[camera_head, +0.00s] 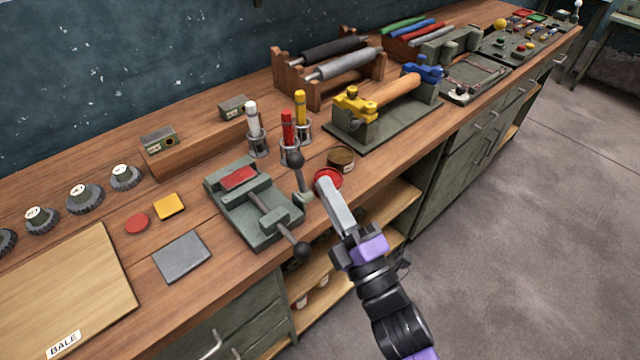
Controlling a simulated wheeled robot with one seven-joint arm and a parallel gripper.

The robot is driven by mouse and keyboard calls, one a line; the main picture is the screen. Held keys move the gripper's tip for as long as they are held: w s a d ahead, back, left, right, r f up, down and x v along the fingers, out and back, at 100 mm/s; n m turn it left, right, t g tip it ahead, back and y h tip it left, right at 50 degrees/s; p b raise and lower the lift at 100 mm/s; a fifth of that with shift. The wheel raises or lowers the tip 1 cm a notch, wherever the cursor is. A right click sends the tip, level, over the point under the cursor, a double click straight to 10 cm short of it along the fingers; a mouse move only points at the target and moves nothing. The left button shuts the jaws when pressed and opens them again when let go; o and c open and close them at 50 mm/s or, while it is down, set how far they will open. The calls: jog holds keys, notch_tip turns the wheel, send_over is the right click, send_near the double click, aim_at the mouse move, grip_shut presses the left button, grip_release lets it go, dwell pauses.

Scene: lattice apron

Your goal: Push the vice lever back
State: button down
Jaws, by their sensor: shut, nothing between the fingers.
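The grey-green vice (225,207) sits near the bench's front edge, with a red block (240,178) between its jaws. A thin lever rod (299,178) with a dark ball on top rises at its right side. Another bar ending in a dark ball (300,252) reaches out over the front edge; I cannot tell which of the two is the lever meant. My gripper (325,184) is shut and empty, to the right of the upright rod and apart from it in the picture. Its tip overlaps a red round lid or jar (327,178), and contact is unclear.
A clamp fixture with a wooden roller (390,92) is to the right. A grey plate (182,257) lies at left. Open shelves lie below the front edge; the floor at right is clear.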

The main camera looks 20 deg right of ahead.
jog(key=s, duration=0.3)
jog(key=s+r, duration=0.1)
jog(key=s, duration=0.1)
jog(key=shift+s+d+b, duration=0.35)
jog(key=shift+b, duration=0.05)
jog(key=s+d+f+m+g+h, duration=0.1)
jog(key=s+f+m+g, duration=0.2)
jog(key=s+m, duration=0.6)
jog(key=s+d+f+m+g+h, duration=0.1)
jog(key=s+f+m+g, duration=0.3)
jog(key=s, duration=1.3)
notch_tip(320, 180, down, 3)
jog(key=m, duration=0.5)
jog(key=shift+d, duration=0.25)
